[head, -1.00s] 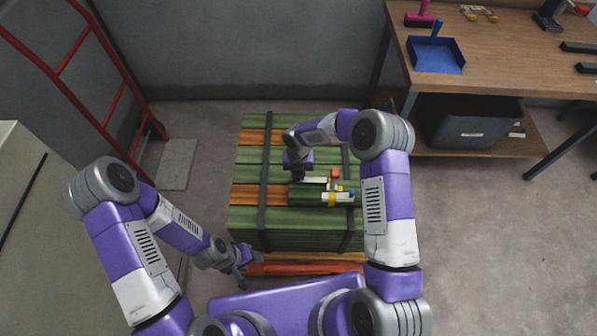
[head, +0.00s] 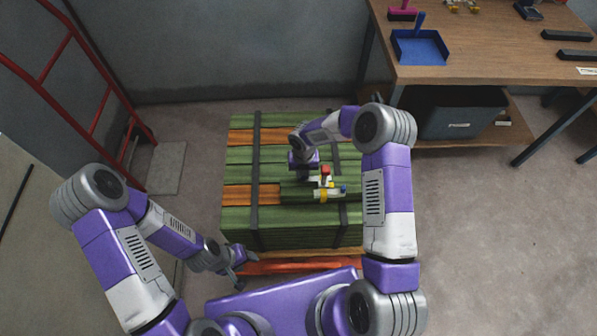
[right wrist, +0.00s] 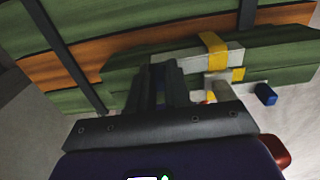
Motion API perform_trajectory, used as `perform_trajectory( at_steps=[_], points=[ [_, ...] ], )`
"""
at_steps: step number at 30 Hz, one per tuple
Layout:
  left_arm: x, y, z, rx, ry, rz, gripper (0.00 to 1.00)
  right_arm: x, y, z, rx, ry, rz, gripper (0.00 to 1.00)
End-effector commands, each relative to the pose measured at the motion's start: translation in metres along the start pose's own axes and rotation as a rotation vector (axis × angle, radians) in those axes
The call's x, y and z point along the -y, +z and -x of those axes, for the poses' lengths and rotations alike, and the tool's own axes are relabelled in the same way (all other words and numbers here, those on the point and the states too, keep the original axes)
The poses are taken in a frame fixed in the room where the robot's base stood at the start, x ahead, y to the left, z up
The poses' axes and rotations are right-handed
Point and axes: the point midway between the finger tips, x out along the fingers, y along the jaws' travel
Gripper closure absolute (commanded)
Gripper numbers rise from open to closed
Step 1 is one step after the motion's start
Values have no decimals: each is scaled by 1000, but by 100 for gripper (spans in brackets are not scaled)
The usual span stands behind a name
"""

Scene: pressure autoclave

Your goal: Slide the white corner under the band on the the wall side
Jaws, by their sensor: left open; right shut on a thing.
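A strapped stack of green and orange planks (head: 240,155) stands in front of me, with a dark left band (head: 256,160) and a dark right band (head: 338,215). My right gripper (head: 304,174) is low over the stack, between the bands. In the right wrist view its fingers (right wrist: 165,88) are shut on the end of the white corner (right wrist: 190,58), which has a yellow stripe. Its far end lies near the right band; I cannot tell whether it touches it. My left gripper (head: 243,256) is open and empty, beside the stack's near left corner.
Small red (head: 326,170) and blue (head: 343,189) parts sit beside the white pieces. A wooden workbench (head: 480,65) with a blue dustpan (head: 420,48) is at the right. A red hand truck (head: 105,95) stands left. A grey wall (head: 220,50) is behind; floor right of the stack is clear.

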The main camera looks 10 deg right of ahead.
Motion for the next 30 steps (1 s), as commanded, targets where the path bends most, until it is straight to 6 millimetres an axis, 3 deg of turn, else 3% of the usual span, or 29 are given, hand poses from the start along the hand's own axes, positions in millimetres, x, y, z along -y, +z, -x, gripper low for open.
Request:
perform_trajectory(
  at_steps=[11, 12, 17, 26, 30],
  points=[
    [0, 0, 1, 0, 0, 0, 49, 4, -1, 0, -1, -1, 1, 100],
    [0, 0, 1, 0, 0, 0, 49, 4, -1, 0, -1, -1, 1, 78],
    [0, 0, 1, 0, 0, 0, 49, 4, 0, 0, -1, -1, 1, 54],
    [0, 0, 1, 0, 0, 0, 49, 3, 0, 2, 0, -1, 1, 53],
    [-2, 0, 7, 0, 0, 0, 49, 4, 0, 17, 1, -1, 0, 53]
  ],
)
